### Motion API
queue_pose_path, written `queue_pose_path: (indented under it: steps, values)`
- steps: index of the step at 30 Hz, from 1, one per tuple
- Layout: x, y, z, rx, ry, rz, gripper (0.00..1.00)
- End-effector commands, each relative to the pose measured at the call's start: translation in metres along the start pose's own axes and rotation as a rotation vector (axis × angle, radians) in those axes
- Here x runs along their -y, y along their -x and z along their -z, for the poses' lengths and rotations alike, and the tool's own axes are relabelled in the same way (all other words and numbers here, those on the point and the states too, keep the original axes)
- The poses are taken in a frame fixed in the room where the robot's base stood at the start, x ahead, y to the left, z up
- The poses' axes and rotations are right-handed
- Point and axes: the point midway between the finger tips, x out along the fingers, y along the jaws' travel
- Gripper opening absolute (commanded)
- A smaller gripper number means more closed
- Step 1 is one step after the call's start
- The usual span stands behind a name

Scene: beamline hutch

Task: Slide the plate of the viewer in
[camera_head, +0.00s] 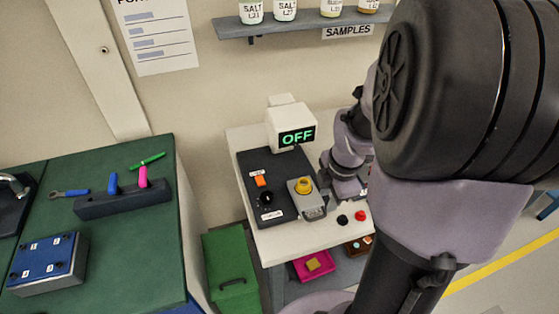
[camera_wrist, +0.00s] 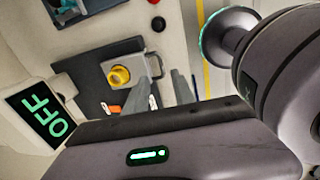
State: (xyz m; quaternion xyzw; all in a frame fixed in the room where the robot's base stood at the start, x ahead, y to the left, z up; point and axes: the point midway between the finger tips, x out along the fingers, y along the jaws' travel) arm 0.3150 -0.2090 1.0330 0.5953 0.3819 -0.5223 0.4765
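The viewer (camera_head: 262,193) is a dark base on a white bench, with a white display head reading "OFF" (camera_head: 297,136). Its grey plate (camera_head: 311,206) has a handle at the outer end and sticks out past the base edge. A yellow round piece (camera_head: 304,185) stands over the plate's inner part. The plate (camera_wrist: 138,66) and yellow piece (camera_wrist: 119,75) also show in the wrist view. My gripper (camera_wrist: 165,78) is open, its two grey fingers apart and empty, close beside the plate's handle end. In the head view its fingers are mostly hidden by my arm.
An orange light switch (camera_head: 260,181) and black knob (camera_head: 265,199) sit on the viewer base. Black and red buttons (camera_head: 361,216) are on the bench's right. A magenta tray (camera_head: 314,267) is on the lower shelf. A sample shelf (camera_head: 300,24) hangs above; a green bench stands left.

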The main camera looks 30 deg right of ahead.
Motion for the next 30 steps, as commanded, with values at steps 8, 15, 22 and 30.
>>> queue_pose_path:
  steps: [8,15,22,30]
  values:
    - [0.002,-0.079,0.001,-0.001,0.000,0.003,0.31]
    - [0.000,-0.100,0.001,0.000,0.000,0.000,0.31]
    - [0.000,-0.101,0.001,0.000,-0.001,-0.001,0.31]
    - [0.000,-0.101,0.001,0.000,-0.001,0.000,0.00]
